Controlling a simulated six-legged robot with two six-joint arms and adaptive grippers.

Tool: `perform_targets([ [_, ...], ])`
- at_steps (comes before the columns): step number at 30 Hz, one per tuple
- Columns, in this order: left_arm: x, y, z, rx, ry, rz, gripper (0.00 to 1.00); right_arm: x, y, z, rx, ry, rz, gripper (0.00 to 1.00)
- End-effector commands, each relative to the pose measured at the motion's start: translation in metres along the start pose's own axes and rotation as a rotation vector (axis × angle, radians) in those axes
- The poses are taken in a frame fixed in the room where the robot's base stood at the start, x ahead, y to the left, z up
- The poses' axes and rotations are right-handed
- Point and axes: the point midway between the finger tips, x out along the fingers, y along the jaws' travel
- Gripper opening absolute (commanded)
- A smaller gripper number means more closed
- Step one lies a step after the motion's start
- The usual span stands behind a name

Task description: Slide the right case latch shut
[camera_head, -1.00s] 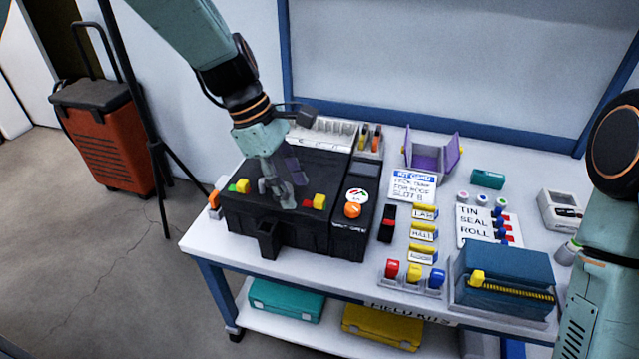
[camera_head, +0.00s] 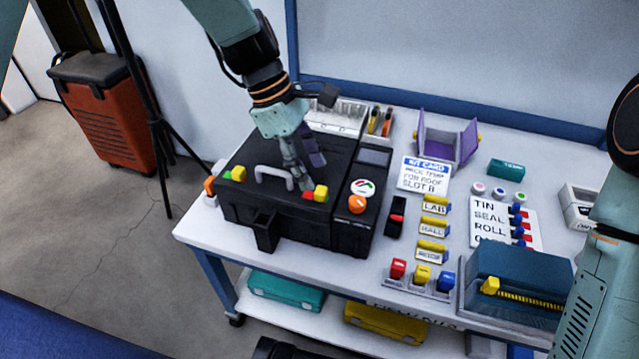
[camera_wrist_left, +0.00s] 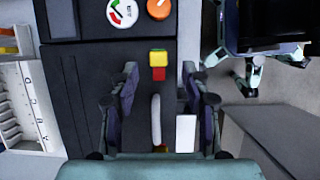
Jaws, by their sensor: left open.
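The black case (camera_head: 290,226) lies on the table with a grey handle (camera_head: 270,174) on its lid. The right latch (camera_head: 321,193) is a yellow knob with a red mark beside it. The left latch (camera_head: 239,174) is a yellow knob with green beside it. My left gripper (camera_head: 302,182) is open, pointing down over the lid between the handle and the right latch. In the left wrist view its fingers (camera_wrist_left: 160,92) stand apart on both sides of the handle's line, with the yellow right latch (camera_wrist_left: 158,57) just beyond them. My right gripper is out of view.
A panel with an orange knob (camera_head: 357,203) and a dial (camera_head: 363,187) stands close right of the right latch. A white tray (camera_head: 337,116) is behind the case. Labelled blocks (camera_head: 432,229), colored switches (camera_head: 420,274) and a blue box (camera_head: 520,272) fill the table's right.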

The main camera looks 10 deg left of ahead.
Motion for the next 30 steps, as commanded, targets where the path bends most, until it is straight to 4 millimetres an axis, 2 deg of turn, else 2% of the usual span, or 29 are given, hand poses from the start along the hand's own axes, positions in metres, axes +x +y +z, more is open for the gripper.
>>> perform_targets([
  [1,0.013,-0.001,-0.002,-0.001,0.001,-0.002,0.47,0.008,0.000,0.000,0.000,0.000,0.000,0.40],
  [3,0.024,-0.001,-0.002,0.001,0.002,-0.001,0.47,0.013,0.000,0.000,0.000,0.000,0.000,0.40],
  [9,0.043,0.000,-0.001,0.001,0.001,0.000,0.47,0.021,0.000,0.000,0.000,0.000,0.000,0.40],
  [20,0.046,0.003,0.000,0.001,0.000,0.002,0.47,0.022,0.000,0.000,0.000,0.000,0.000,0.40],
  [30,0.046,0.004,-0.001,0.001,0.000,0.001,0.18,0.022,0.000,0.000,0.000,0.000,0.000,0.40],
])
